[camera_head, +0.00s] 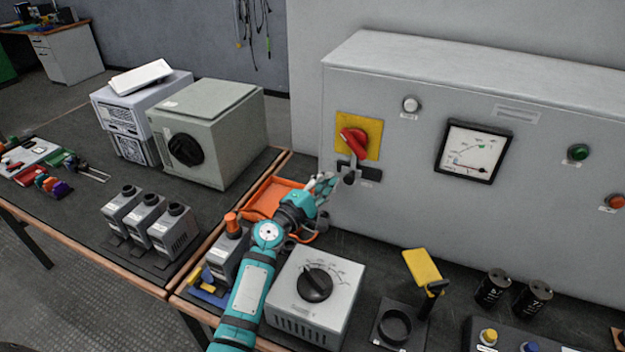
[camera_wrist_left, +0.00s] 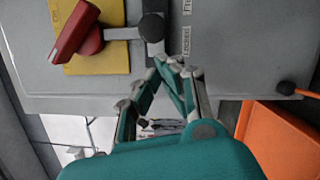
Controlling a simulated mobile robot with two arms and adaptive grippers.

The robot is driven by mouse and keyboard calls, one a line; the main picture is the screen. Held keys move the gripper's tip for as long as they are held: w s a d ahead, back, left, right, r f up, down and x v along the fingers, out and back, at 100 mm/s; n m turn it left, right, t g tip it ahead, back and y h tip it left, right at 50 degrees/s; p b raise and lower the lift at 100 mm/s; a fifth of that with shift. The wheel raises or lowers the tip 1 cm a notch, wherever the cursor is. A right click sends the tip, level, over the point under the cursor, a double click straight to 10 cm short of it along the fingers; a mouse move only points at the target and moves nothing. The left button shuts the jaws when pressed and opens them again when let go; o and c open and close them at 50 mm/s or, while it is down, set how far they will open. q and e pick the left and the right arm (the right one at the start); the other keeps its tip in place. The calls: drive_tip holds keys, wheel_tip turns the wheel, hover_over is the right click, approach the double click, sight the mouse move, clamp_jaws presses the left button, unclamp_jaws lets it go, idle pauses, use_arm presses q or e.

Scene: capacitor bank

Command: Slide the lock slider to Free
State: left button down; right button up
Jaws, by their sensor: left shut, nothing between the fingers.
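The lock slider's black knob (camera_head: 349,177) stands on a short dark track (camera_head: 372,174) on the grey cabinet, below the red rotary switch (camera_head: 354,140) on its yellow plate. The knob sits toward the left part of the track. In the left wrist view the knob (camera_wrist_left: 153,27) is at the top, with a grey bar between it and the red handle (camera_wrist_left: 76,35). Free and Locked labels (camera_wrist_left: 187,40) are beside the track. My left gripper (camera_head: 326,184) is shut and empty, its tips (camera_wrist_left: 178,66) just left of the slider. I cannot tell if they touch it.
An orange tray (camera_head: 266,196) lies below my left gripper. A meter (camera_head: 473,151) is on the cabinet to the right.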

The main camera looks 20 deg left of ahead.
sight(346, 182)
use_arm(q)
drive_tip(key=d, duration=0.4)
drive_tip(key=shift+d, duration=0.15)
use_arm(e)
drive_tip(key=shift+s+a+r, duration=0.25)
drive_tip(key=shift+a+r, duration=0.05)
drive_tip(key=shift+a, duration=0.1)
drive_tip(key=shift+d, duration=0.15)
